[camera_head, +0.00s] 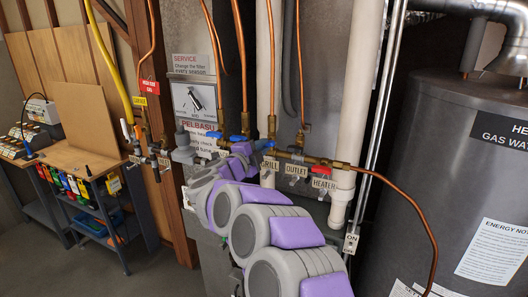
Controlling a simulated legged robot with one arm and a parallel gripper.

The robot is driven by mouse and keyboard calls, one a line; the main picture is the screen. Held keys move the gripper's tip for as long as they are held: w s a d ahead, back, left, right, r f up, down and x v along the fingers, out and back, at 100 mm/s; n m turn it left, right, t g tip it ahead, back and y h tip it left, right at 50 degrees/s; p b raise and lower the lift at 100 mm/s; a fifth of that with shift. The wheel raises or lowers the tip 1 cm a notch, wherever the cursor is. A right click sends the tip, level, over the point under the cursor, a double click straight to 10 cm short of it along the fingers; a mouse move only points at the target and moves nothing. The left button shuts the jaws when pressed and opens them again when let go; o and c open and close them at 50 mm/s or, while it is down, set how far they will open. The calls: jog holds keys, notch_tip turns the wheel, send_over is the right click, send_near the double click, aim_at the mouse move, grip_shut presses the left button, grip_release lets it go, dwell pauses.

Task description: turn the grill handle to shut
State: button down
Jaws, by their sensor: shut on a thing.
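The grill valve sits on the brass gas pipe in the middle, above a tag reading GRILL (270,164). A blue handle (266,144) shows just above that tag. My gripper (250,148) is at the far end of my grey and purple arm, up against this blue handle. It is shut on the handle; the fingertips are small and partly hidden by my own arm. Another blue handle (239,138) shows just left, behind my gripper. The exact angle of the grill handle is hard to tell.
Tags for OUTLET (297,170) and HEATER (322,184) hang close to the right, with copper pipes (271,60) rising around them. A grey gas water heater (455,150) stands at right. A workbench (110,165) with tools is at left.

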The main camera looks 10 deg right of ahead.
jog(key=shift+a+r+m+b, duration=0.1)
jog(key=shift+r+m+b, duration=0.15)
jog(key=shift+m+b, duration=1.1)
jog(key=c, duration=1.5)
grip_release()
jog(key=o, duration=0.5)
jog(key=shift+f, duration=0.15)
jog(key=v, duration=0.7)
jog(key=shift+s+d, duration=0.3)
jog(key=shift+d, duration=0.1)
